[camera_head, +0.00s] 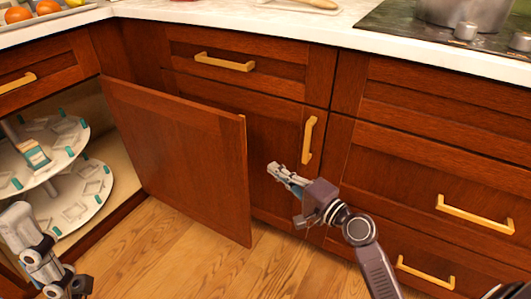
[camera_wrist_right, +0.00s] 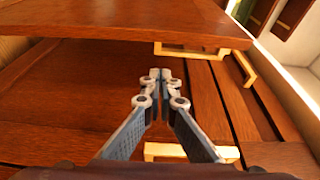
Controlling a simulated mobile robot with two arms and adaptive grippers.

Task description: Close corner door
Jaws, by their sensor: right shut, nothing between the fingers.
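The corner door (camera_head: 180,150) is a reddish-brown wood panel that stands swung open, its free edge out over the floor. Behind it to the left is the open corner cabinet with a round two-level carousel (camera_head: 100,207). My right gripper (camera_head: 272,170) is shut and empty, just right of the door's free edge, apart from it in the picture. In the right wrist view the fingers (camera_wrist_right: 160,76) are together, and a wood panel, seemingly the door (camera_wrist_right: 120,22), spans the top. Part of my left gripper (camera_head: 18,222) shows at the lower left; its fingers are unclear.
A drawer with a yellow handle (camera_head: 224,62) and a cabinet front with an upright handle (camera_head: 309,139) lie behind the door. More drawers (camera_head: 440,165) stand at the right. The counter (camera_head: 290,25) runs above. Wood floor (camera_head: 150,245) is clear below the door.

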